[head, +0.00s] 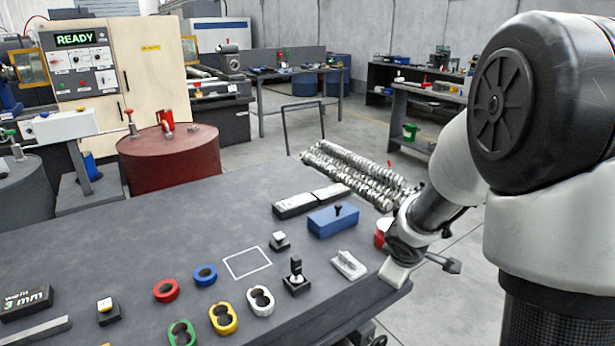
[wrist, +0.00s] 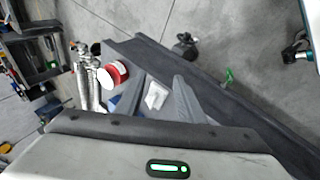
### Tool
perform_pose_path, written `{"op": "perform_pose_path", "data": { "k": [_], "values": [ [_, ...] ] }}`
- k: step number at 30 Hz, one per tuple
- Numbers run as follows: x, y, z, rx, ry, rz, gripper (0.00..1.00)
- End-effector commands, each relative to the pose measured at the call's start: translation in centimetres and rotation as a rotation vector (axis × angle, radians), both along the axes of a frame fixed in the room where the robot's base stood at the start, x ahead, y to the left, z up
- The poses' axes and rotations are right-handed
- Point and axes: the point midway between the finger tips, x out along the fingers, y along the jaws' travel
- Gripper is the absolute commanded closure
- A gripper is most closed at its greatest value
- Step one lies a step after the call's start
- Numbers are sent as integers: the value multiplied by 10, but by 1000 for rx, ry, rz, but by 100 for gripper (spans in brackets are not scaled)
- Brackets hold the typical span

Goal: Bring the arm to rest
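My arm comes in from the right of the head view and bends down over the right end of the dark workbench (head: 190,240). In the wrist view my gripper (wrist: 159,78) has its two dark fingers apart, with nothing held between them. Past the gap a small white block (wrist: 156,95) shows on the bench. A red and white can (wrist: 113,75) is beside the left finger, apart from it. In the head view this can (head: 381,233) is partly hidden by my arm. The fingertips are hard to make out in the head view.
On the bench near my arm are a blue block (head: 333,220), a pale grey fixture (head: 348,264) and a black-handled piece (head: 296,278). Colored rings lie at the front. A red barrel (head: 170,160) stands at the back left.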

Motion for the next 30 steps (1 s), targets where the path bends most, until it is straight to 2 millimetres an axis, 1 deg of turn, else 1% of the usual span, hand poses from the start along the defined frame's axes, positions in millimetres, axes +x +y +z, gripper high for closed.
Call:
{"op": "perform_pose_path", "data": {
  "k": [1,2,3,5,6,8,9,12,15,18,24,25,26,30],
  "values": [
    [-11,-4,35,10,-43,-83,65],
    [-19,-7,51,20,-58,-134,65],
    [-33,-9,70,39,-75,-200,65],
    [-55,-10,96,77,-98,-295,65],
    [-71,-9,110,108,-108,-354,65],
    [-97,-4,128,162,-118,-435,65],
    [-113,0,138,200,-121,-480,65],
    [-148,14,153,290,-117,-565,65],
    [-176,28,162,372,-105,-621,65],
    [-201,43,169,447,-91,-658,65],
    [-243,73,177,588,-55,-696,65],
    [-249,78,177,608,-49,-699,65],
    [-246,77,195,602,-46,-700,65],
    [-245,75,225,596,-45,-701,65]
  ]
}}
